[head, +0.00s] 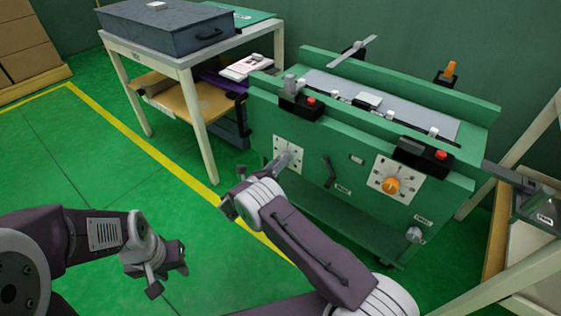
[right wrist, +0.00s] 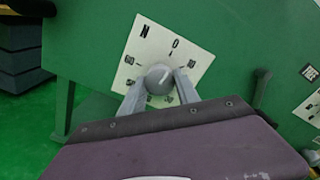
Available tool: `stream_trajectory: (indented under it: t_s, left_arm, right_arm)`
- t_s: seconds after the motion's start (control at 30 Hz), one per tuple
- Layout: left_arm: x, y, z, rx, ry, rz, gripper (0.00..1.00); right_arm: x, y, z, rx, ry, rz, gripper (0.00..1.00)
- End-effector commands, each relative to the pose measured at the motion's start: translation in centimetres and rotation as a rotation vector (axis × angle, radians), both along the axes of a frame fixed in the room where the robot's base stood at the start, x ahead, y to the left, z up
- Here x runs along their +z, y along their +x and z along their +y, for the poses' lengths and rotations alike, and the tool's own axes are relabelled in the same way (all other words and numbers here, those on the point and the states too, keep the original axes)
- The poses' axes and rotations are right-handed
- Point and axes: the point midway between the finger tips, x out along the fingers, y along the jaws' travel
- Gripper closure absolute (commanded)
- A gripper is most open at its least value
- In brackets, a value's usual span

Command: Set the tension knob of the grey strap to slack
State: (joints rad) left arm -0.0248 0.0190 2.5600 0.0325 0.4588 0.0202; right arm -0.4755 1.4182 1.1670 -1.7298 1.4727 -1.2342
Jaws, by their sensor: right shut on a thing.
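A grey knob (right wrist: 160,79) sits on a white square dial plate (right wrist: 145,50) with marks around it and the letters N and O near the top. A pale pointer line on the knob faces up and right. The same knob (head: 281,162) and plate (head: 292,149) are on the left of the green machine's front in the head view. My right gripper (right wrist: 161,88) is shut on the grey knob, one finger on each side, hiding the lower part of the plate. My left gripper (head: 168,272) is empty, with its fingers apart, low over the green floor.
An orange knob (head: 391,186) on a second white dial is further right on the machine (head: 340,205). A black lever (head: 328,171) lies between the dials. Boxes with red buttons (head: 311,100) stick out above. A table (head: 197,120) stands at left; open floor lies before it.

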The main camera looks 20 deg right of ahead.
Motion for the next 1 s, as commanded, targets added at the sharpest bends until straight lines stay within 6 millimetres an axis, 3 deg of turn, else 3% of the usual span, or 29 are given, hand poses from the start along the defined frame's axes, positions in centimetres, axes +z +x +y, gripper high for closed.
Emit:
stream_trajectory:
  t_s: [0.8,0.83,0.9,1.0]
  left_arm:
    - [0.10,0.00,0.00,0.000,0.000,0.000,0.64]
    - [0.10,0.00,0.00,0.000,0.000,0.000,0.64]
    - [0.10,0.00,0.00,0.000,0.000,0.000,0.64]
    - [0.10,0.00,0.00,0.000,0.000,0.000,0.64]
  right_arm:
    - [-0.04,0.02,0.11,0.003,-0.071,0.093,1.00]
    - [-0.04,0.02,0.11,0.003,-0.071,0.093,0.60]
    - [-0.04,0.02,0.10,0.003,-0.071,0.093,0.41]
    - [-0.02,0.00,0.07,0.002,-0.071,0.092,0.41]
